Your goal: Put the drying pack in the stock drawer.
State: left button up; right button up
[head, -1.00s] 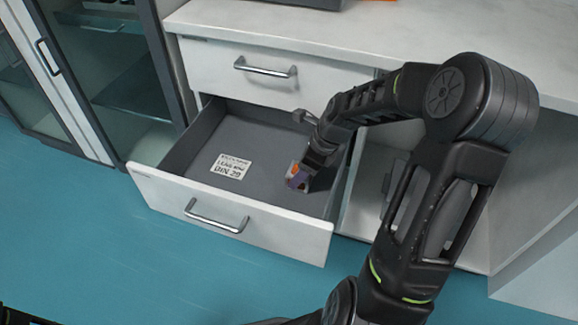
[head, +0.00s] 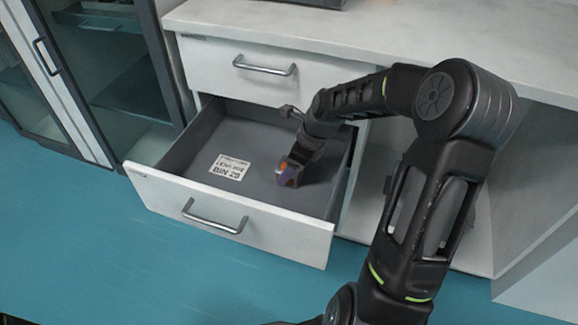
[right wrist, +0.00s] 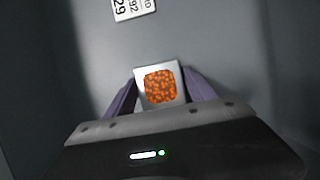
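The drying pack (right wrist: 160,87) is a small pale square packet with an orange beaded window. In the right wrist view it sits between the purple fingers of my right gripper (right wrist: 158,92), which is shut on it. In the head view the pack (head: 284,169) shows as a small orange spot at the fingertips of my right gripper (head: 287,177). The stock drawer (head: 205,200) is the lower drawer, pulled open, with a grey inside. The gripper and pack are inside its outline, over its right half. Whether the pack touches the drawer floor I cannot tell. My left gripper is not in view.
A white label (head: 229,167) marked BIN 29 lies on the drawer floor, left of the gripper; it also shows in the right wrist view (right wrist: 132,8). A closed drawer (head: 262,80) and a white countertop (head: 400,35) are above. A glass-door cabinet (head: 110,90) stands left.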

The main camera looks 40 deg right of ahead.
jog(key=shift+o, duration=1.3)
jog(key=shift+r, duration=0.3)
jog(key=p+v, duration=0.4)
jog(key=v, duration=0.7)
jog(key=shift+s+r, duration=0.2)
jog(key=shift+r, duration=0.15)
